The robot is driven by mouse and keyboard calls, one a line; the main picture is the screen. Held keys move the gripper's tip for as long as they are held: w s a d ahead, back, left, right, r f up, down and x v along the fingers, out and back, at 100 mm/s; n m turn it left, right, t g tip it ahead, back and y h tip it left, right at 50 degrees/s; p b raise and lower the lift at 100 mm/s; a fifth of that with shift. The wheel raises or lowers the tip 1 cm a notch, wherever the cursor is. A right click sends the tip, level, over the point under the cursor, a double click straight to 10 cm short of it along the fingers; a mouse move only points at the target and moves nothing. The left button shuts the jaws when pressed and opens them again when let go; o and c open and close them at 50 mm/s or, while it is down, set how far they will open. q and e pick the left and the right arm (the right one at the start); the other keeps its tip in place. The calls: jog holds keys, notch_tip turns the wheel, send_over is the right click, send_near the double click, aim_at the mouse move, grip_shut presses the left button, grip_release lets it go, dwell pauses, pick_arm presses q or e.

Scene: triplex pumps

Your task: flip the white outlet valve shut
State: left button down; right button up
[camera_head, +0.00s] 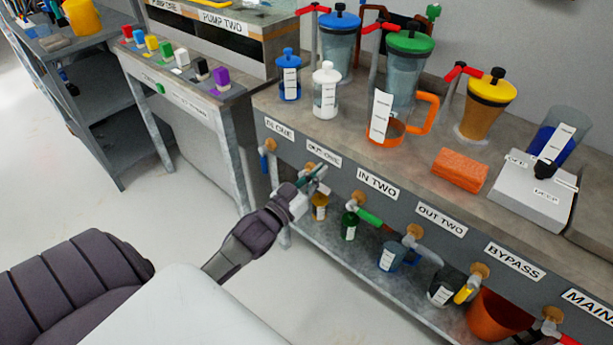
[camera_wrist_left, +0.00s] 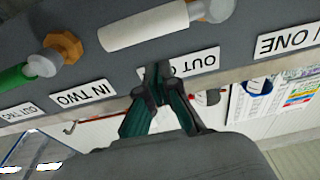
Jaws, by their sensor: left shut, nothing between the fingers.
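The white valve handle (camera_wrist_left: 150,25) lies sideways along the grey panel in the left wrist view, its pivot (camera_wrist_left: 215,8) at its right end. In the head view my left gripper and wrist largely cover this valve. My left gripper (camera_head: 318,172) is at the panel by the partly covered OUT ONE label (camera_head: 324,153). In the wrist view its dark green fingers (camera_wrist_left: 160,75) are together, empty, over the OUT label (camera_wrist_left: 193,62). The fingertips are close to the handle; I cannot tell whether they touch it. My right gripper is not in view.
A blue handle (camera_head: 264,163) hangs down at IN ONE. A green handle (camera_head: 369,217) points sideways at IN TWO. Bottles and cups stand on the lower shelf (camera_head: 345,275) beneath the valves. The bench top above holds pumps, an orange mug (camera_head: 385,128) and a sponge (camera_head: 460,170).

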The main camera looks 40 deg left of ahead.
aim_at(319, 186)
pick_arm(q)
jog(key=shift+s+f, duration=0.25)
jog(key=shift+f, duration=0.5)
jog(key=shift+s+f, duration=0.2)
jog(key=shift+f, duration=0.55)
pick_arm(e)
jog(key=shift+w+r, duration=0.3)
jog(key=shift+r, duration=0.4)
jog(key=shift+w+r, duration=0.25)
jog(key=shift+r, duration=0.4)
pick_arm(q)
jog(key=shift+f, duration=0.1)
